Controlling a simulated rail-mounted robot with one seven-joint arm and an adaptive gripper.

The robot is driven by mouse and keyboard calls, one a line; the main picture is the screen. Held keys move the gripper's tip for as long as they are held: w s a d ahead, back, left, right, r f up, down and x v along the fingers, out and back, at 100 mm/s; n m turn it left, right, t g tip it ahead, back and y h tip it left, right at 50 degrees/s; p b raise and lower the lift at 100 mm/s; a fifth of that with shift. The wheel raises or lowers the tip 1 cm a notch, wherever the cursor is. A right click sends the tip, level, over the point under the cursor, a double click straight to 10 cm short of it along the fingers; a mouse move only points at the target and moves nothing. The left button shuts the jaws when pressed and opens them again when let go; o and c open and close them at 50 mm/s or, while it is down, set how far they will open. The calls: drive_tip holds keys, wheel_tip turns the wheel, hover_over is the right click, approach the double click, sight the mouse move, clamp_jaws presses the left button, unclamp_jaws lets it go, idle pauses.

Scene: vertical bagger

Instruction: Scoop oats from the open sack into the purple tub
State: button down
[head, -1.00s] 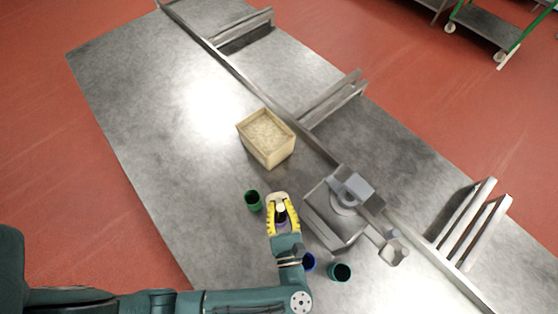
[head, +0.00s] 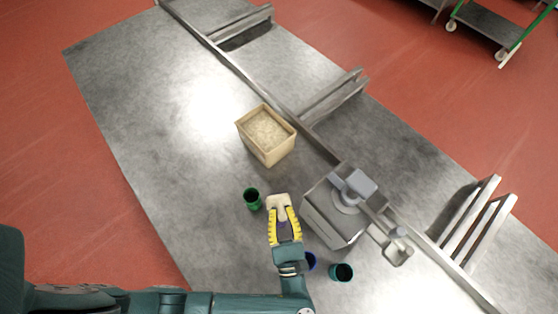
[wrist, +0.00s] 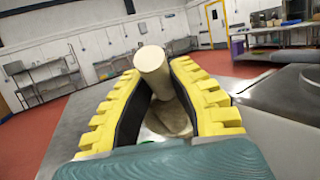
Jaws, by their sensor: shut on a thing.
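My gripper (head: 280,208) is shut on a pale beige scoop (wrist: 152,65). In the wrist view the scoop's rounded end stands up between the yellow fingers, and a wider pale part (wrist: 170,120) lies below it. In the head view the scoop's pale end (head: 278,200) shows at the fingertips. The open sack (head: 288,149), square and beige with oats (head: 264,130) inside, stands up the table from my gripper, clear of it. A small purple patch (head: 284,229) shows between the fingers; it may be the purple tub, mostly hidden by my gripper. Whether the scoop holds oats cannot be told.
A green tub (head: 253,199) stands just left of my gripper. A blue tub (head: 311,261), partly hidden by my wrist, and a teal tub (head: 341,272) stand to the lower right. A grey metal machine (head: 335,213) is close on the right. The table's left part is clear.

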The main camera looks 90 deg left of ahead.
sight(278, 198)
drive_tip(key=shift+d+f, duration=0.1)
drive_tip(key=shift+d, duration=0.05)
drive_tip(key=r+p, duration=0.1)
drive_tip(key=p, duration=0.1)
drive_tip(key=a+r+h+p, duration=0.1)
drive_tip(key=p, duration=0.1)
drive_tip(key=shift+p, duration=0.35)
drive_tip(key=shift+s+a+h+p, duration=0.1)
drive_tip(key=shift+a+h+p, duration=0.25)
drive_tip(key=shift+h+p, duration=0.25)
drive_tip(key=shift+a+f, duration=0.15)
drive_tip(key=shift+f, duration=0.2)
drive_tip(key=p, duration=0.3)
drive_tip(key=shift+a+r+h, duration=0.3)
drive_tip(key=shift+a+h, duration=0.05)
drive_tip(key=shift+h, duration=0.05)
drive_tip(key=shift+s+a+f+h, duration=0.1)
drive_tip(key=shift+a+f+h, duration=0.15)
drive_tip(key=shift+a+h, duration=0.25)
drive_tip(key=shift+s+a+f+h, duration=0.1)
drive_tip(key=shift+a+f+h, duration=0.15)
drive_tip(key=shift+a+h, duration=0.2)
drive_tip(key=shift+w+d, duration=0.1)
